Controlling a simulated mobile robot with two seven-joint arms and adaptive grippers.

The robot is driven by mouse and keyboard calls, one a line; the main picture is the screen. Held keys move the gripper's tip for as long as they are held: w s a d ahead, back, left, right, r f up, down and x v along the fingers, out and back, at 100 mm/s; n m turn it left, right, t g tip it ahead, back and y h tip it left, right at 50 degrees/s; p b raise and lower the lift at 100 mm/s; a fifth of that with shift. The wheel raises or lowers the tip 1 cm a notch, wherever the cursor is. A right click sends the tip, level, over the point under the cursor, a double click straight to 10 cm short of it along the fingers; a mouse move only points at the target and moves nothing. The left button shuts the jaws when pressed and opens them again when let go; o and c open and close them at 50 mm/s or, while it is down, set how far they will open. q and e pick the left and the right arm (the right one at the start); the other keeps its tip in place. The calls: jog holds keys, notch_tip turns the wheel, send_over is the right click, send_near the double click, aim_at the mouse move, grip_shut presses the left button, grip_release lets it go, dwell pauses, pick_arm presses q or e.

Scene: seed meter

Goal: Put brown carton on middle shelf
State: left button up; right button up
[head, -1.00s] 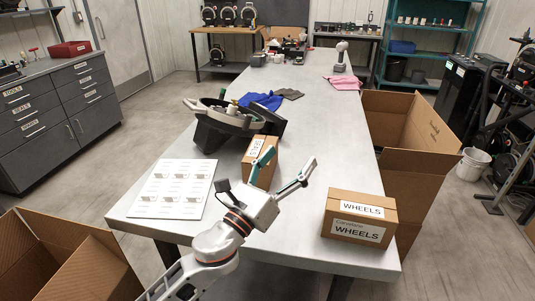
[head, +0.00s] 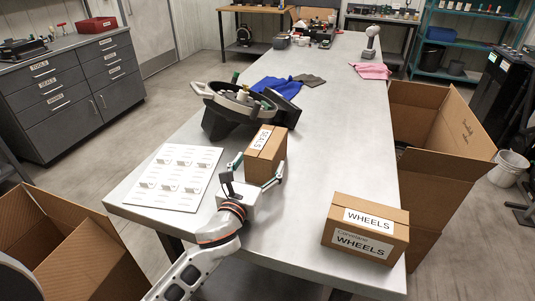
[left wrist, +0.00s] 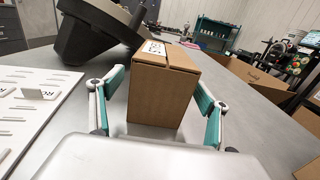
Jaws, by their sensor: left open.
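A brown carton (head: 267,160) with a SEALS label stands upright on the grey table (head: 330,165). In the left wrist view the carton (left wrist: 160,98) stands between the fingers. My left gripper (head: 258,170) is open, with one finger on each side of the carton; small gaps show beside it in the wrist view. A second brown carton (head: 364,230), labelled WHEELS, sits near the table's front right corner. A teal shelf unit (head: 470,47) stands at the back right, partly cut off by the frame. My right gripper is not in view.
A dark housing (head: 222,120) stands just behind the SEALS carton. A white board (head: 180,178) with small parts lies to the left. Open cardboard boxes (head: 50,245) stand on the floor beside the table. Blue cloth (head: 272,85) and pink cloth (head: 371,71) lie farther back.

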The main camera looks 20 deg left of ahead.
pick_arm(q)
jog(key=w, duration=0.4)
jog(key=shift+w+d+f, duration=0.1)
jog(key=shift+d, duration=0.05)
jog(key=c, duration=1.8)
